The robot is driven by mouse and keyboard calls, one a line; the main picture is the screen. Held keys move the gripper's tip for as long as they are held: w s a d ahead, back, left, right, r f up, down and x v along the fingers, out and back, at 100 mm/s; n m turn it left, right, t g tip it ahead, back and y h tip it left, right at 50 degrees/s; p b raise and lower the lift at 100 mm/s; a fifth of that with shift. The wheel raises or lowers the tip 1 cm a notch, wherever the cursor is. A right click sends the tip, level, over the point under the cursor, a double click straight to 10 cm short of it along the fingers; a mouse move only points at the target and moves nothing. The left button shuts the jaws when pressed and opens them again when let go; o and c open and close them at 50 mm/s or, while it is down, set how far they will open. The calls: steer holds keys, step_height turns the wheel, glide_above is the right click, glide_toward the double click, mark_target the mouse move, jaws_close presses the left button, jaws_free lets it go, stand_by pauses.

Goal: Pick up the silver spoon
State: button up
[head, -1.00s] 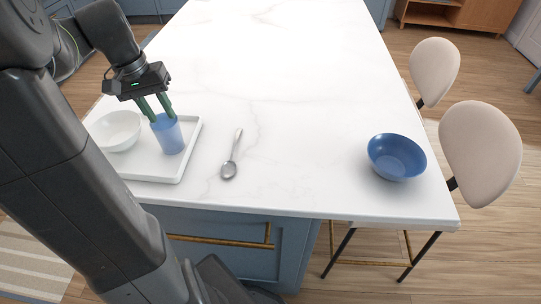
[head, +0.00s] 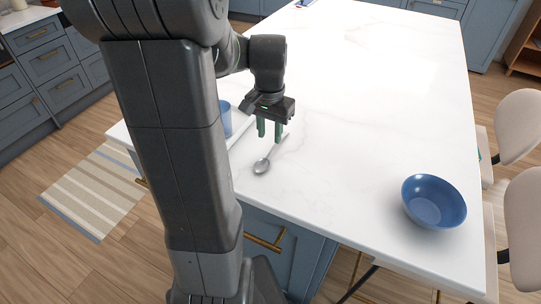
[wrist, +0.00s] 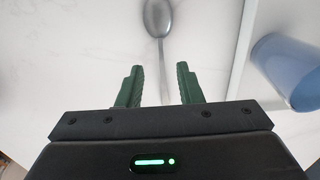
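The silver spoon (head: 263,164) lies flat on the white marble counter, its bowl toward the front edge and its handle running back under my gripper. In the wrist view the spoon (wrist: 158,18) is at the top middle, its bowl beyond the fingertips and its handle running down between the fingers. My gripper (head: 270,132) is above the spoon's handle, fingers pointing down. In the wrist view the green fingers (wrist: 159,72) are apart with nothing gripped between them. I cannot tell the exact height above the spoon.
A blue cup (head: 226,120) stands on the white tray (head: 243,131), left of the spoon and partly hidden by my arm. The cup also shows at right in the wrist view (wrist: 290,72). A blue bowl (head: 434,202) sits at the counter's right. The counter between is clear.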

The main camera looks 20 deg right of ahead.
mark_target(269, 154)
step_height(269, 154, down, 7)
steer(key=shift+a+r, duration=0.15)
stand_by(0.4)
jaws_close()
